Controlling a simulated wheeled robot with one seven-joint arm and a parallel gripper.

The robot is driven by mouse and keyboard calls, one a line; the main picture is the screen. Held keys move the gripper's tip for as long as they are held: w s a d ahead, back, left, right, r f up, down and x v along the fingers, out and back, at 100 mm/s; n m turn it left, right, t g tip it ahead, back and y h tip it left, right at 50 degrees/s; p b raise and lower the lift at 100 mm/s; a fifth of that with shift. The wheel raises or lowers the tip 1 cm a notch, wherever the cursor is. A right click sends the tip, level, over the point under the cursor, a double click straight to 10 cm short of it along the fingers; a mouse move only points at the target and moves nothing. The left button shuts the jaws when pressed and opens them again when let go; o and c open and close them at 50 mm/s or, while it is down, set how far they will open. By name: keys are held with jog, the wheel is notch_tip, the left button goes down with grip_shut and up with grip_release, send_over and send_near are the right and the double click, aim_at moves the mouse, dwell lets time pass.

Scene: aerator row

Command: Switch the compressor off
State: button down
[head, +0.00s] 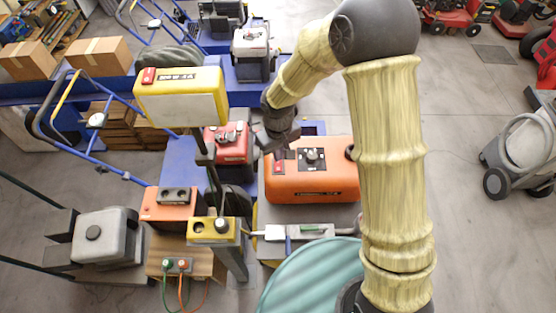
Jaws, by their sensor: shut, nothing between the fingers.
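An orange box-shaped machine (335,185), which I take to be the compressor, stands on a grey base near the middle of the head view. Its top carries a red switch (279,167) at the left and a black plate with a round knob (312,156) beside it. I cannot read the switch position. My gripper (268,147) points down just up-left of the red switch. It is small and dark here, its fingers are shut and it holds nothing. I cannot tell whether it touches the machine.
A yellow box (185,95) with a red switch stands on a post at left. An orange box (170,207), a yellow control box (213,230) and a grey engine (102,235) stand lower left. A red engine (230,145) sits just left of my gripper. The floor at right is mostly clear.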

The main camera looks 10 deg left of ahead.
jog(key=shift+r+p, duration=0.45)
jog(key=shift+r, duration=0.35)
jog(key=shift+d, duration=0.1)
jog(key=s+d+r+m+t+b, duration=0.1)
jog(key=s+d+m+b, duration=0.1)
jog(key=d, duration=0.6)
jog(key=s+d+r+m+b, duration=0.1)
jog(key=s+d+m+b, duration=0.1)
jog(key=d, duration=0.7)
jog(key=s+d+r+m+t+b, duration=0.1)
jog(key=s+d+m+b, duration=0.2)
jog(key=d, duration=0.5)
jog(key=m+b, duration=0.1)
jog(key=b, duration=0.1)
jog(key=shift+d+m+t+b, duration=0.25)
jog(key=shift+m+t+b, duration=0.05)
jog(key=shift+b, duration=0.05)
